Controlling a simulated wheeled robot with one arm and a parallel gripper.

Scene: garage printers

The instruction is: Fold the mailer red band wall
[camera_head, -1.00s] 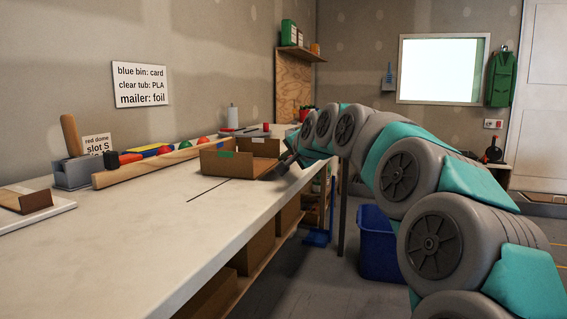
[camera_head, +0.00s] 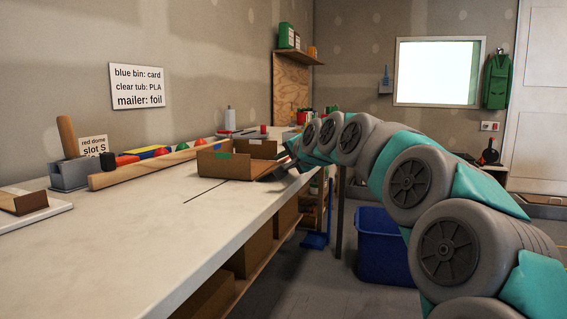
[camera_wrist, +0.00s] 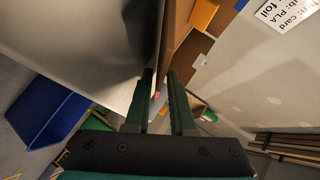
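The mailer is an open brown cardboard tray (camera_head: 213,163) on the workbench. Its near left wall stands up with a green band on it, and its back wall is also upright. I cannot make out a red band in either view. Its right side is partly hidden by my gripper (camera_head: 272,172), which is low over the bench at that end. In the wrist view my gripper (camera_wrist: 160,76) has its two dark fingers parallel with a narrow gap, and nothing shows clearly between them. Brown cardboard (camera_wrist: 187,58) lies just right of the fingertips there.
A wooden rail (camera_head: 150,165) with coloured domes behind it runs along the bench's back. A grey holder (camera_head: 70,174) and a white board (camera_head: 30,213) with a brown piece are at left. The front bench top is clear. A blue bin (camera_head: 380,245) stands on the floor.

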